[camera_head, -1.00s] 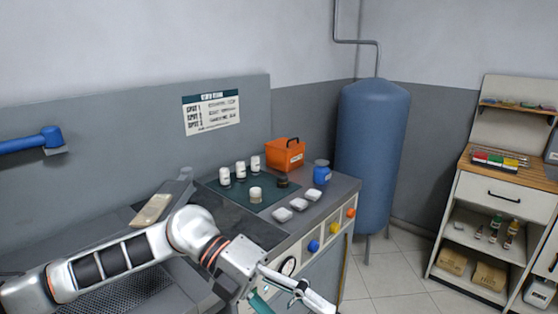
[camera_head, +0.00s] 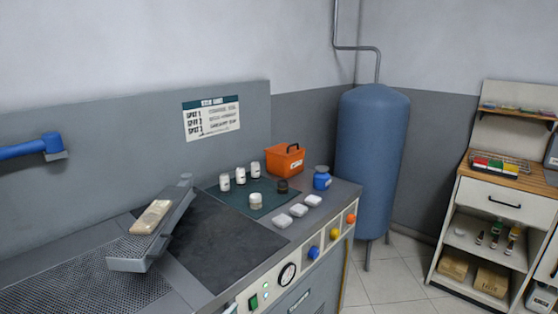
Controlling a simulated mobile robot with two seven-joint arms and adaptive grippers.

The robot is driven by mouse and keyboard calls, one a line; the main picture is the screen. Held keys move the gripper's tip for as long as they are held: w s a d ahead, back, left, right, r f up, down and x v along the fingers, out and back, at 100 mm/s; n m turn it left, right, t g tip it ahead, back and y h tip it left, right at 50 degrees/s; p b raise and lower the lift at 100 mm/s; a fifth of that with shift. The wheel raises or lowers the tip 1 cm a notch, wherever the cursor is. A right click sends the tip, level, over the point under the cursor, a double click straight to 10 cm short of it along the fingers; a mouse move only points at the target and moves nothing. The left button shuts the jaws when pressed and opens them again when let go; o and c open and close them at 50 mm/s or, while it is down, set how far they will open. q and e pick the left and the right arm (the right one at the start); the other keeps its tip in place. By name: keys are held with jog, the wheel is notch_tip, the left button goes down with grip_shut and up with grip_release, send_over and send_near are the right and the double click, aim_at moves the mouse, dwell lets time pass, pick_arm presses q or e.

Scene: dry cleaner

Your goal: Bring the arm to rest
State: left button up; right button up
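Neither of my grippers nor either arm shows in the head view now. The work counter runs along the wall, with a dark flat panel (camera_head: 215,240) on its top and perforated metal (camera_head: 85,285) at the left. A tilted perforated arm-shaped board (camera_head: 130,250) stands over the counter and carries a beige block (camera_head: 151,217).
A dark green mat (camera_head: 236,201) holds several white-labelled jars (camera_head: 255,170). An orange box (camera_head: 285,159), a blue container (camera_head: 321,178) and white dishes (camera_head: 298,210) stand beside it. A blue tank (camera_head: 370,160) is behind; shelves (camera_head: 500,210) are at right. Floor (camera_head: 385,285) between is clear.

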pick_arm(q)
jog(key=s+a+f+n+g+y, duration=0.2)
jog(key=s+a+f, duration=0.4)
jog(key=f, duration=0.5)
jog(key=s+a+f+n+g+y, duration=0.3)
jog(key=s+a+f+n+y, duration=0.1)
jog(key=s+a+f, duration=0.3)
notch_tip(320, 180, down, 4)
jog(key=shift+s+f+g+y, duration=0.15)
jog(key=shift+s+g+y, duration=0.25)
jog(key=shift+s, duration=0.85)
